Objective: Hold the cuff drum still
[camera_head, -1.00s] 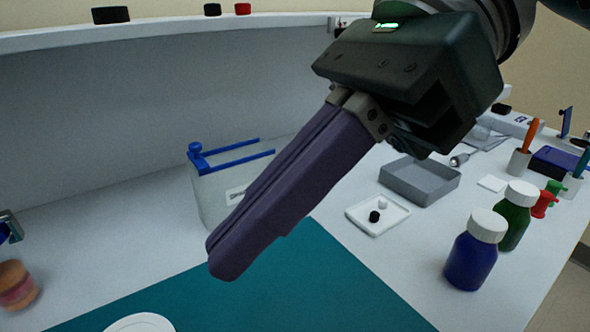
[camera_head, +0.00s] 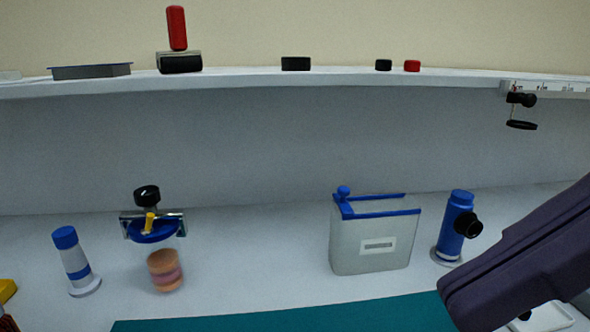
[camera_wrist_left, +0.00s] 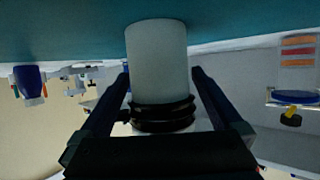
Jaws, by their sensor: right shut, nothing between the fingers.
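A pale grey-white cylinder with black rings at one end, which looks like the cuff drum (camera_wrist_left: 157,62), stands out from the teal mat in the left wrist view. My left gripper (camera_wrist_left: 160,75) has one dark finger on each side of it, close to its sides. I cannot tell whether the fingers touch it. The drum and my left gripper are outside the head view. My right gripper (camera_head: 458,300) is at the lower right of the head view, its purple fingers shut and empty, in front of the bench.
A clear bin with a blue rim (camera_head: 372,245) and a blue cylinder with a black knob (camera_head: 455,230) stand at the back. A banded orange jar (camera_head: 165,270) sits below a blue disc fixture (camera_head: 153,230). A blue-capped bottle (camera_head: 75,262) stands left. The teal mat (camera_head: 300,318) looks clear.

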